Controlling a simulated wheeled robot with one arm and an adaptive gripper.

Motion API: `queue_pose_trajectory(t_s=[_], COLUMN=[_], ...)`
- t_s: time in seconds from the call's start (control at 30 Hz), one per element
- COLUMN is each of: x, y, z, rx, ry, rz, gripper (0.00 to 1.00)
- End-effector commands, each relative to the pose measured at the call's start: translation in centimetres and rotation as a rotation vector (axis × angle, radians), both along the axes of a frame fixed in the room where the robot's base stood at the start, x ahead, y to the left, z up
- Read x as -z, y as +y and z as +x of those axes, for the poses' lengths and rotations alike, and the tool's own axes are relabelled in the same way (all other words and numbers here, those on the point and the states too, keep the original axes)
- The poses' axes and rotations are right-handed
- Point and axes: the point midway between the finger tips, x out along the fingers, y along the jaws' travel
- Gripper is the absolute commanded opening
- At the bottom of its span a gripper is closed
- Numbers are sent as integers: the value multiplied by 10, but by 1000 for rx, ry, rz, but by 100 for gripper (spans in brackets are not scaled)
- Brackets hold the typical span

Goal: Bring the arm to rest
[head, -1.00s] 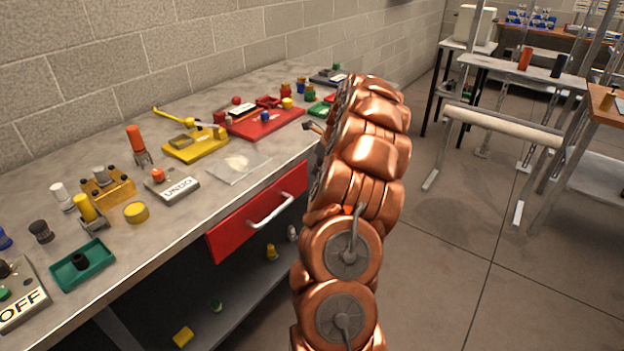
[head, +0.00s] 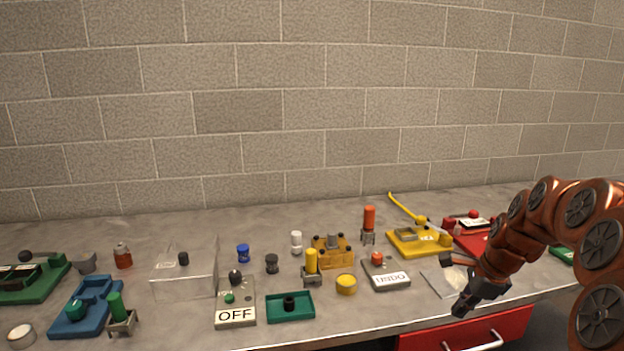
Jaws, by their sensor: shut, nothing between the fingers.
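My copper-coloured arm (head: 520,245) reaches in from the right edge of the head view, bent over the front of the grey workbench (head: 340,215). My gripper (head: 462,282) is at its end, dark and pointing left and down, near the clear flat sheet (head: 437,279) and above the red drawer (head: 475,334). Its fingers are small in the view, and nothing shows held in them. The gripper looks apart from the grey UNDO box (head: 388,275) to its left.
A yellow device (head: 418,242) and a red device (head: 470,235) stand behind my gripper. An OFF box (head: 236,314), a green tray (head: 290,306), a clear box (head: 184,272) and a blue device (head: 84,308) stand further left. A block wall (head: 300,100) closes the back.

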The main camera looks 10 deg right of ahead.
Motion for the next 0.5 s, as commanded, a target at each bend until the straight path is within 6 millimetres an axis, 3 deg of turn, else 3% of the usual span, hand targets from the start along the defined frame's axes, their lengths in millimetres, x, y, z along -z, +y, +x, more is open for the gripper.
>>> queue_pose_trajectory(t_s=[0.03,0.2,0.5], x=[-7,-22,-34], y=[23,87,169], z=[-8,-41,-124], rx=[-97,-431,-994], ry=[1,3,18], rz=[-16,-76,-160], gripper=[0,0,0])
